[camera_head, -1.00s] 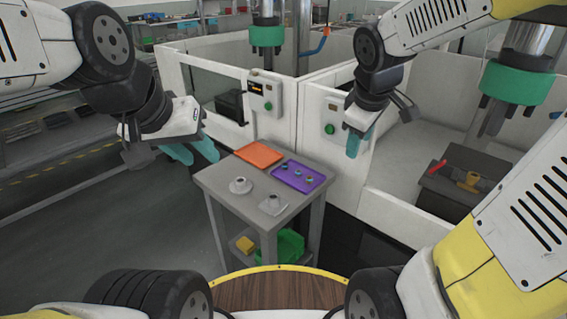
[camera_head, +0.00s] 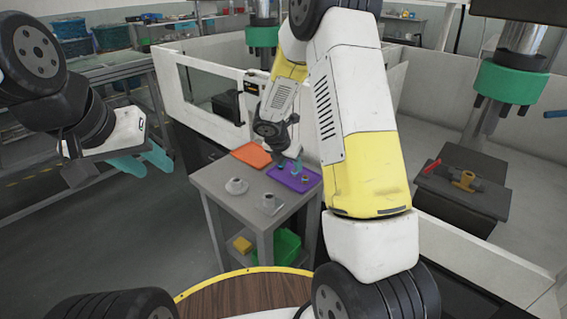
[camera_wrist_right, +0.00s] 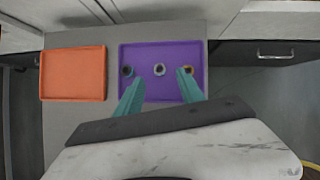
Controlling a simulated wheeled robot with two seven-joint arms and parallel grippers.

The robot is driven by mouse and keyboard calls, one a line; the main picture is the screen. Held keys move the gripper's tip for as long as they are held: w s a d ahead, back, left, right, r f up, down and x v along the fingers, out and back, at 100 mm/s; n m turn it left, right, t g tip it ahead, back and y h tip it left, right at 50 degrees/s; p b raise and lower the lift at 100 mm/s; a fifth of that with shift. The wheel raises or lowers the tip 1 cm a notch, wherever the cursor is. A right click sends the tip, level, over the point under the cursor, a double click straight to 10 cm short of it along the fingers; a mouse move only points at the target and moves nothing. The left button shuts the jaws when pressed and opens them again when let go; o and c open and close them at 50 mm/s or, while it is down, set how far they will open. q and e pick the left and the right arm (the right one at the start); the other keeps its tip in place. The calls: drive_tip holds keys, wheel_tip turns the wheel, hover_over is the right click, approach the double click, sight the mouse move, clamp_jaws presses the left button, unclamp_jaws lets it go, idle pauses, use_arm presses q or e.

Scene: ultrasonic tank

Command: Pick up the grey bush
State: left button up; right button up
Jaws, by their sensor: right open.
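The purple tray (camera_wrist_right: 140,48) holds three small ring-shaped bushes in a row; it also shows in the head view (camera_head: 315,182). The middle bush (camera_wrist_right: 159,69), pale grey with a dark hole, looks like the grey one. A dark bush (camera_wrist_right: 127,71) is left of it and a yellowish bush (camera_wrist_right: 188,69) right of it. My right gripper (camera_wrist_right: 158,86) is open and empty above the tray, its teal fingers on either side of the middle bush's line. In the head view it (camera_head: 291,164) partly hides the bushes. My left gripper (camera_head: 141,160) is open and empty, away from the table.
An orange tray (camera_wrist_right: 72,74) lies left of the purple tray. A green bin (camera_head: 285,248) is on the lower shelf.

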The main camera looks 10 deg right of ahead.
sight(294, 171)
drive_tip(key=x, duration=0.5)
drive_tip(key=shift+w, duration=0.1)
clamp_jaws()
